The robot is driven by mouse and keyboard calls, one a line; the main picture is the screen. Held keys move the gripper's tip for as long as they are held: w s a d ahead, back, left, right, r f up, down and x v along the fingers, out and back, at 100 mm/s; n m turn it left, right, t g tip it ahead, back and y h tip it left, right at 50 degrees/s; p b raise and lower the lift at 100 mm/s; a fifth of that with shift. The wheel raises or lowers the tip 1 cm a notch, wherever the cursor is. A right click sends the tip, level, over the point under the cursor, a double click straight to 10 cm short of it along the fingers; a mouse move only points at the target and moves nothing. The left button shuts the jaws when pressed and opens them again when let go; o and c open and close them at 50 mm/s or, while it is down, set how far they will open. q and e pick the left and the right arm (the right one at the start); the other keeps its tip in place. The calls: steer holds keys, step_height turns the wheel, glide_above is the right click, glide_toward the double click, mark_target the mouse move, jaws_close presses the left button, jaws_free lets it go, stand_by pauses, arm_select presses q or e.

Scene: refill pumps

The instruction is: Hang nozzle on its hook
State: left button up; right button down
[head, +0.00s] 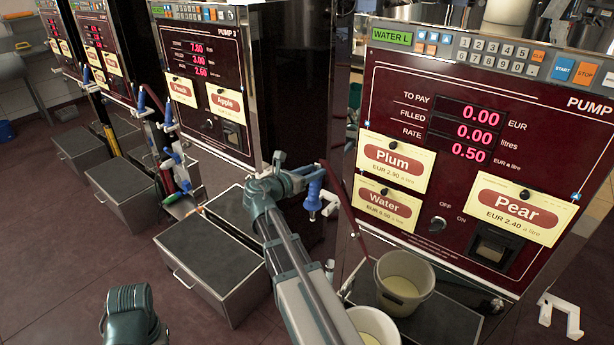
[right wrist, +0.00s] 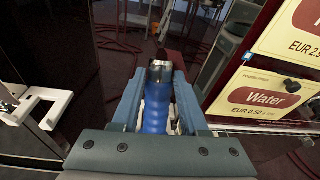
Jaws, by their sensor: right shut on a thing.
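My right gripper (head: 308,172) is raised in front of the gap between two pumps and is shut on the blue-handled nozzle (head: 314,196). In the right wrist view the nozzle's blue grip (right wrist: 156,112) lies between the two fingers, with its metal part toward the far end. A dark red hose runs down beside it in the head view. A white two-pronged hook (right wrist: 42,104) is on a dark panel left of the gripper in the right wrist view, apart from the nozzle. My left gripper is not in view; only part of my left arm shows.
The water pump's front (head: 440,215) with its price cards stands right of the gripper. Two buckets of pale liquid, including one (head: 403,285), sit below. Another white hook (head: 561,316) is at lower right. Pump 3 (head: 212,75) stands to the left; floor is clear at lower left.

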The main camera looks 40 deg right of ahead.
steer(key=r+x, duration=0.1)
steer(key=x, duration=0.5)
steer(key=shift+w+d+f, duration=0.2)
steer(key=shift+w, duration=0.05)
steer(key=shift+f+b, duration=0.2)
steer(key=shift+b, duration=0.15)
steer(key=shift+f+b, duration=0.95)
steer(key=shift+c, duration=1.8)
jaws_free()
steer(key=p+v, duration=0.2)
steer(key=v, duration=1.2)
steer(key=shift+p, duration=0.4)
